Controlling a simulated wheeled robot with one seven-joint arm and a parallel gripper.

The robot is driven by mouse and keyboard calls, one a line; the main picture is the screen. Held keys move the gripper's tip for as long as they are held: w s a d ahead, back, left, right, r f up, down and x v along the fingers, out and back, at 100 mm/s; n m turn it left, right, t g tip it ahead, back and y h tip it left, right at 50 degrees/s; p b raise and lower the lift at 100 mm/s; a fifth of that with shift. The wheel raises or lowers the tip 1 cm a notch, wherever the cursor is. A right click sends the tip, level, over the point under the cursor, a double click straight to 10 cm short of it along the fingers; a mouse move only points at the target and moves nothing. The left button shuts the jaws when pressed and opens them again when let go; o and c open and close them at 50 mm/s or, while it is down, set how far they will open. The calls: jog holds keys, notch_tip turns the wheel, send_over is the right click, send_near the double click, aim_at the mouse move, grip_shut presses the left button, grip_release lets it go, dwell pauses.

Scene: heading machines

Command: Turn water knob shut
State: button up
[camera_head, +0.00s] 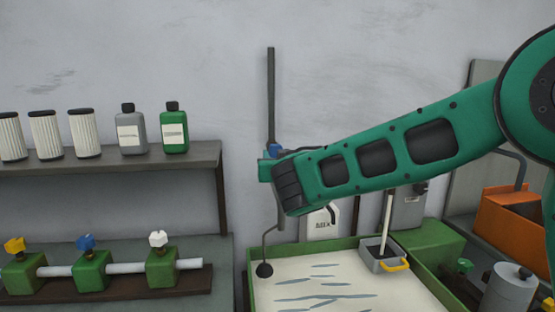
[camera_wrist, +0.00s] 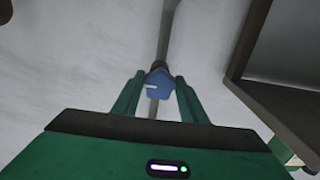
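A blue knob (camera_wrist: 158,82) sits on a dark vertical pipe, between the fingertips of my gripper (camera_wrist: 158,77) in the wrist view. Narrow gaps show on both sides of the knob, so the green fingers look open and not closed on it. In the head view the blue knob (camera_head: 275,151) shows partly beside the end of my green arm. The dark pipe (camera_head: 271,95) runs up the wall there. My fingers are mostly hidden in the head view. How deep the knob sits between them I cannot tell.
A green-rimmed basin (camera_head: 251,285) stands below, with a grey pan (camera_head: 380,263) at its rim. A shelf (camera_head: 110,160) with bottles and filters is on the left. Below it, green valves carry yellow (camera_head: 14,245), blue (camera_head: 86,242) and white (camera_head: 158,239) knobs. An orange bin (camera_head: 505,215) stands right.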

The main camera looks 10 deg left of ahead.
jog(key=shift+d+n, duration=0.1)
jog(key=shift+n, duration=0.3)
jog(key=n, duration=0.3)
jog(key=shift+n, duration=0.4)
jog(key=shift+o, duration=0.2)
jog(key=n, duration=0.4)
jog(key=shift+d, duration=0.1)
jog(key=n, duration=0.5)
jog(key=shift+n, duration=0.4)
jog(key=shift+c, duration=0.2)
jog(key=shift+n, duration=1.7)
jog(key=shift+o, duration=0.2)
jog(key=o, duration=1)
jog(key=shift+r, duration=0.1)
jog(key=shift+o, duration=0.2)
